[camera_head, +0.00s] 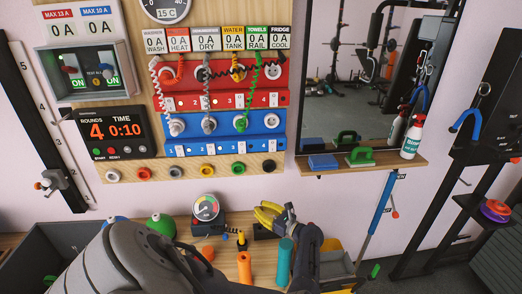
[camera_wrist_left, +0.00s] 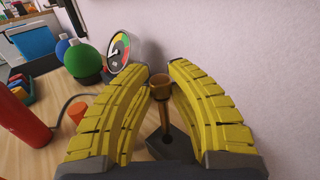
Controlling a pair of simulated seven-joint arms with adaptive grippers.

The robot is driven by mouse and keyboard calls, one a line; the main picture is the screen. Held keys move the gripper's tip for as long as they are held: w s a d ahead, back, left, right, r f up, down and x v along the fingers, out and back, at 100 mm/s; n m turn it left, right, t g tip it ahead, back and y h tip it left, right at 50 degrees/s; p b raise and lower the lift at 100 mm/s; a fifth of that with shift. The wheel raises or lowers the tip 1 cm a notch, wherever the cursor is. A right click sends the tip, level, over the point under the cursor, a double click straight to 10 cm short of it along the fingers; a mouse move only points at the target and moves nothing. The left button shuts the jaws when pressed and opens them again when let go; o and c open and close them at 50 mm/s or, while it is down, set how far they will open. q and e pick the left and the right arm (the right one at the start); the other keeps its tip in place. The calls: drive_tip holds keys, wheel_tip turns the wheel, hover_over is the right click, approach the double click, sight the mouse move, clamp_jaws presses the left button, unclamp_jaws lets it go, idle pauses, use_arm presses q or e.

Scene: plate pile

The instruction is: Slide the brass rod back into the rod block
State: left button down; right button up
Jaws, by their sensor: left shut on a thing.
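My left gripper (camera_head: 264,215) has yellow ridged fingers and is low by the wall, over the back of the wooden counter. In the left wrist view, its fingers (camera_wrist_left: 160,82) are shut on the brass rod (camera_wrist_left: 164,113), around its wider round top. The rod hangs down between the fingers, close to upright. Its lower end meets the dark rod block (camera_wrist_left: 172,148) on the counter; I cannot tell how deep it sits in the hole. The fingers and dark palm hide part of the block. In the head view I cannot make out the rod clearly.
A dial gauge (camera_head: 206,208) and a green ball (camera_head: 161,225) stand left of the gripper. An orange cylinder (camera_head: 245,268) and a teal cylinder (camera_head: 284,262) stand in front. The wall is close behind.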

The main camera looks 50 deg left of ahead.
use_arm(q)
drive_tip(key=shift+f, duration=0.2)
idle(0.5)
drive_tip(key=shift+f, duration=1.6)
drive_tip(key=shift+s+d+f, duration=0.2)
drive_tip(key=shift+s+f, duration=0.05)
drive_tip(key=shift+f, duration=0.1)
drive_tip(key=shift+r, duration=0.25)
drive_tip(key=shift+w+a+r, duration=0.1)
drive_tip(key=shift+w+a, duration=0.1)
idle(0.6)
drive_tip(key=shift+w+r, duration=0.15)
drive_tip(key=shift+r, duration=0.25)
idle(1.8)
idle(0.3)
